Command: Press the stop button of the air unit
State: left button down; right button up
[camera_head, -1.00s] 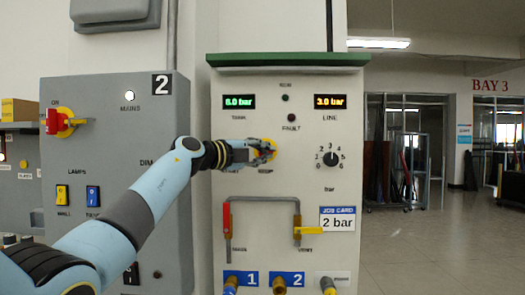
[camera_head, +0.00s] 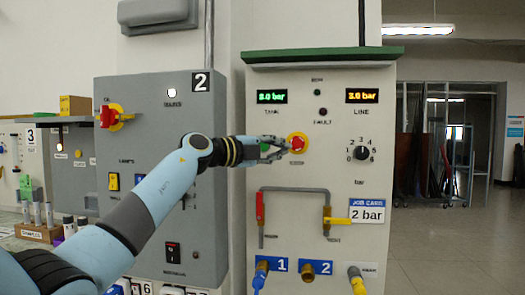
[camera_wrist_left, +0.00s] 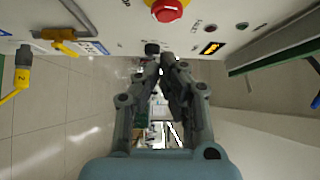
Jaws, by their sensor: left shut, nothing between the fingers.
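The air unit (camera_head: 380,120) is a pale panel with a green top. Its stop button (camera_head: 297,142) is a red mushroom head on a yellow ring, labelled STOP, and also shows at the top of the left wrist view (camera_wrist_left: 168,10). My left gripper (camera_head: 281,147) is shut and empty, its tips just left of the button in the head view. In the left wrist view its fingertips (camera_wrist_left: 167,58) appear below the button, with a visible gap. A green part behind the gripper is mostly hidden. My right gripper is not in view.
The unit has a tank display (camera_head: 272,97), a line display (camera_head: 362,96) at 3.0 bar, a knob (camera_head: 361,153) and a yellow-handled valve (camera_head: 338,221). A grey cabinet (camera_head: 150,140) with a red switch (camera_head: 110,117) stands left. Open floor lies right.

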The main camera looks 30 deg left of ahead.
pick_arm(q)
jog(key=v, duration=0.5)
jog(key=shift+s+d+r+b, duration=0.25)
jog(key=shift+s+b, duration=0.05)
jog(key=shift+s, duration=0.1)
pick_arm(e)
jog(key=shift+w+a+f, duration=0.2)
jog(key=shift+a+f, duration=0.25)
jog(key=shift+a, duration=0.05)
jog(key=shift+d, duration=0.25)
